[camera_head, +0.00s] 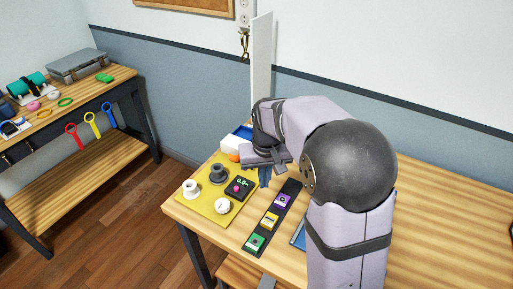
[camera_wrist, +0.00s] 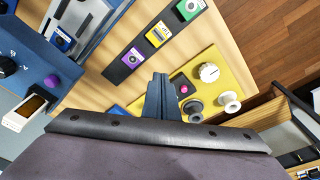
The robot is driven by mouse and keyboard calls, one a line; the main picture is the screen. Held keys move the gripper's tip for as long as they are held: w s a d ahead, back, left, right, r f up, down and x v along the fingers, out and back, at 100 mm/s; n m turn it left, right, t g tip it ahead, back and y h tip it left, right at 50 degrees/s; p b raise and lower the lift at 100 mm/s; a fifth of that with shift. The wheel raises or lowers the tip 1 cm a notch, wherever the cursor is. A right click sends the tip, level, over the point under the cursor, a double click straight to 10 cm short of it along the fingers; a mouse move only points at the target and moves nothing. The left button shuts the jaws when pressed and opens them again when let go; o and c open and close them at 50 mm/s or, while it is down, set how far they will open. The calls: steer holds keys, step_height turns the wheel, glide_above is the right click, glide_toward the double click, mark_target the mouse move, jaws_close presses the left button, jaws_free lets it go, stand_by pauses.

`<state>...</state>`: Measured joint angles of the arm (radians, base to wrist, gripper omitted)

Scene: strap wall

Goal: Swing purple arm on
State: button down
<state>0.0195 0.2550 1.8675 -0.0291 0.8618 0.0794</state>
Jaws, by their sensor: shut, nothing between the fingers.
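A black strip on the table carries three coloured switch units in a row. The purple unit (camera_head: 283,200) is at its far end, nearest my gripper; it also shows in the wrist view (camera_wrist: 131,58). The setting of its small arm is too small to tell. My gripper (camera_head: 264,180) is shut and empty, pointing down between the purple unit and the yellow panel. In the wrist view its closed fingers (camera_wrist: 160,82) are beside the purple unit, apart from it in the picture. My arm hides part of the table behind it.
The yellow unit (camera_head: 269,220) and green unit (camera_head: 255,243) share the strip. A yellow panel (camera_head: 207,217) with knobs and a small display lies close on the left. A blue panel (camera_wrist: 35,70) with a purple knob is on the strip's other side. A side table (camera_head: 100,82) stands apart.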

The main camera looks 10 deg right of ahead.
steer(key=w+d+r+t, duration=0.1)
steer(key=w+r, duration=0.1)
steer(key=w, duration=0.7)
steer(key=w+d+r+m+t+p, duration=0.1)
steer(key=w+r, duration=0.2)
steer(key=w, duration=0.6)
steer(key=shift+w+d+h, duration=0.3)
steer(key=shift+w, duration=0.05)
step_height(320, 180, down, 10)
steer(key=p, duration=0.5)
steer(key=shift+s+p, duration=0.25)
steer(key=shift+p, duration=0.15)
